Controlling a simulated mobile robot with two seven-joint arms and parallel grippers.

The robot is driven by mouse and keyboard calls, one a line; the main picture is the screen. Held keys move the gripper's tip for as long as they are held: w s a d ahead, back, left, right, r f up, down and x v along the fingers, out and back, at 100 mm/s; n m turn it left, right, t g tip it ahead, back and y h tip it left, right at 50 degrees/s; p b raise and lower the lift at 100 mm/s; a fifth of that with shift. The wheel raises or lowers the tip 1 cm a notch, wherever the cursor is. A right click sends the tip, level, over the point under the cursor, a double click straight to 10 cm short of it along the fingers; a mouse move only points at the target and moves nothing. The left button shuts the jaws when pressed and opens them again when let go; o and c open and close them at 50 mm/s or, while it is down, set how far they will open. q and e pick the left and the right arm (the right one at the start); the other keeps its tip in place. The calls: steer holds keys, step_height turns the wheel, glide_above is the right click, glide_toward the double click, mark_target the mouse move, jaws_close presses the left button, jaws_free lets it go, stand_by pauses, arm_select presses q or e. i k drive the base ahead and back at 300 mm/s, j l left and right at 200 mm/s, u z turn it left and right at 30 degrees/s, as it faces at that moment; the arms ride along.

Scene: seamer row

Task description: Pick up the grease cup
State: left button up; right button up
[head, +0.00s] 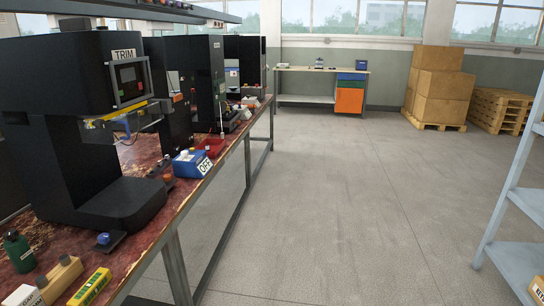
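I cannot make out a grease cup for certain in the head view. Small items stand on the red-brown worn bench top (150,228) at the left. A dark green bottle (19,254) stands at the bottom left. A tan block (60,280) and a yellow labelled block (91,287) lie near the bench's front corner. A blue knob (103,239) sits on a small black plate. A blue box (190,164) with a label on its front stands farther along the edge. Neither of my grippers is in view.
A black machine marked TRIM (70,75) stands on the bench, with more black machines behind it. The grey floor (330,210) right of the bench is clear. A grey shelf rack (520,205) stands at right. Cardboard boxes (437,85), pallets (497,108) and a workbench (303,100) stand far back.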

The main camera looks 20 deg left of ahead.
mark_target(20, 253)
steer(key=i, duration=1.4)
steer(key=i+l+u, duration=0.1)
steer(key=i+u, duration=0.15)
steer(key=i, duration=0.3)
steer(key=i+l+u, duration=0.25)
steer(key=i, duration=0.3)
steer(key=j+u, duration=0.1)
steer(key=u, duration=2.95)
